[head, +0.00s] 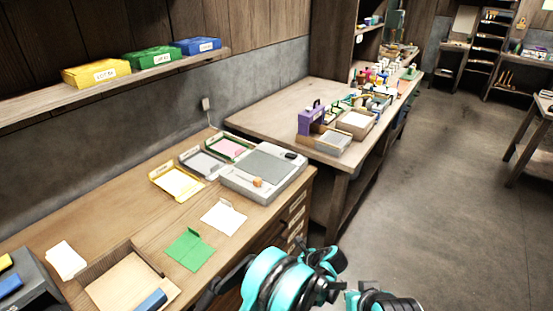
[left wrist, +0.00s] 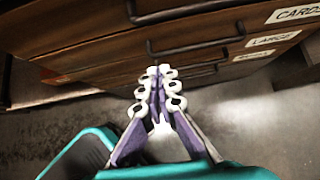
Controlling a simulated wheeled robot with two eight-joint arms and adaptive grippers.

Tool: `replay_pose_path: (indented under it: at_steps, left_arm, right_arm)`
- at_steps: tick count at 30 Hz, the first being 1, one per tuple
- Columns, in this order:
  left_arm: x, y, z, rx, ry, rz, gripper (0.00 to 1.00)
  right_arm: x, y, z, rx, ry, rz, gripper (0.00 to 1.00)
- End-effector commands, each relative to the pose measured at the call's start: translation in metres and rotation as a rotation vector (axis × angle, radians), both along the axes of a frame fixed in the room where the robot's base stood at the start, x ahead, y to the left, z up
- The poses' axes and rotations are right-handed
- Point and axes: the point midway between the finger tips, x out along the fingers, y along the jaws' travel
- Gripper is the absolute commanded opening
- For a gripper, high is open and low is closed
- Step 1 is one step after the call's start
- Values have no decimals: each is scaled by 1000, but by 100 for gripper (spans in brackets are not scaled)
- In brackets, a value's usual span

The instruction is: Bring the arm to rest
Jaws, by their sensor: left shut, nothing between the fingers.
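My left gripper (left wrist: 159,78) shows in the left wrist view with its purple and white fingers pressed together. They are shut with nothing between them. The fingers point toward the dark wooden drawer fronts (left wrist: 90,28), which have black bar handles. I cannot tell from this view how near the fingertips are to the drawers. In the head view my teal and black left arm is low in the middle, beside the desk's front edge. My right gripper shows in neither view.
The wooden desk (head: 130,215) holds a green sheet (head: 189,249), a white sheet (head: 223,217), a grey flat device (head: 263,172), several small trays and a wooden tray (head: 92,268). A shelf with yellow, green and blue boxes (head: 96,74) hangs above. Open floor (head: 430,210) lies right.

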Motion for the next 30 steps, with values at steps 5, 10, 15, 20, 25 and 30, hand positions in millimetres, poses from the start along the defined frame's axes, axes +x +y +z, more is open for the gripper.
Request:
replay_pose_path:
  at_steps: [5,10,15,20,25,30]
  left_arm:
    - [3,11,22,-54,-28,49,0]
    - [1,44,83,-229,-116,213,0]
    - [-18,85,146,-441,-228,428,0]
    - [-51,122,194,-639,-331,647,0]
    - [-97,156,232,-845,-439,896,0]
    - [-148,182,254,-1049,-547,1158,0]
  right_arm:
    - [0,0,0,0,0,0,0]
    - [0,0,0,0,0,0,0]
    - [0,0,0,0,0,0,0]
    - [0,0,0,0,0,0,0]
    - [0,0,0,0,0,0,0]
    - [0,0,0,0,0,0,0]
